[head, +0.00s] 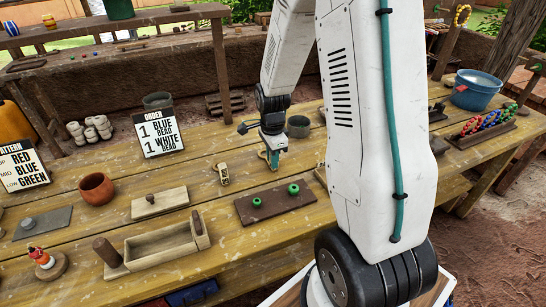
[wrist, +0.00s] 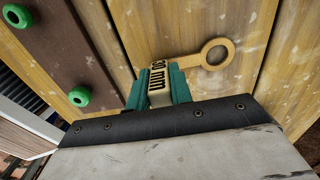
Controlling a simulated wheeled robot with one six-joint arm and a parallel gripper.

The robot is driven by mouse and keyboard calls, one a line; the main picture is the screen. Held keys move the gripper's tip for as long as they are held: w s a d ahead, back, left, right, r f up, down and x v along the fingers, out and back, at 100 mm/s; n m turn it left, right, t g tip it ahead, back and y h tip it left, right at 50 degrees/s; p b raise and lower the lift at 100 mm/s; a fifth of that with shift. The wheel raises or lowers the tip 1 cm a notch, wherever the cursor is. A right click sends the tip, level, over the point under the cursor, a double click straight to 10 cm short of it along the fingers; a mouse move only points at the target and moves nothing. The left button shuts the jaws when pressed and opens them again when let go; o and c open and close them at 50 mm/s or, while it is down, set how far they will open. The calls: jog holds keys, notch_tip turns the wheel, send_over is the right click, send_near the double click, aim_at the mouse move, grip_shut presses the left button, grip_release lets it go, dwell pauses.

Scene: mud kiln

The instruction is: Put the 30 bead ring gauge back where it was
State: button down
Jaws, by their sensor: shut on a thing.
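My gripper (head: 273,158) is low over the middle of the plank table. In the wrist view its green fingers (wrist: 158,92) are shut on the labelled tab of a tan ring gauge (wrist: 190,62). In the head view the held gauge is hard to make out. Another small tan gauge-like piece (head: 222,172) lies on the table left of my gripper.
A dark brown board (head: 265,208) with two green beads (head: 293,189) lies in front of my gripper. A small dark cup (head: 298,126) stands close behind it. The order sign (head: 158,133), a terracotta pot (head: 97,188) and a wooden trough (head: 160,247) are to the left.

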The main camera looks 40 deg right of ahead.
jog(key=c, duration=1.3)
grip_release()
jog(key=shift+f, duration=0.15)
jog(key=shift+o, duration=0.2)
notch_tip(320, 180, up, 12)
jog(key=shift+f, duration=0.1)
jog(key=shift+s+a+r, duration=0.1)
jog(key=shift+r, duration=0.25)
jog(key=s+a+r+n, duration=0.4)
jog(key=s+a+n, duration=0.1)
jog(key=s+n, duration=0.2)
jog(key=s+a+r+n, duration=0.4)
jog(key=s+a+n, duration=0.1)
jog(key=s+n, duration=0.2)
jog(key=s+a+r+n+t, duration=0.1)
jog(key=s+a+r+n, duration=0.3)
jog(key=s+n, duration=0.3)
jog(key=shift+s+a, duration=0.5)
jog(key=shift+s, duration=0.45)
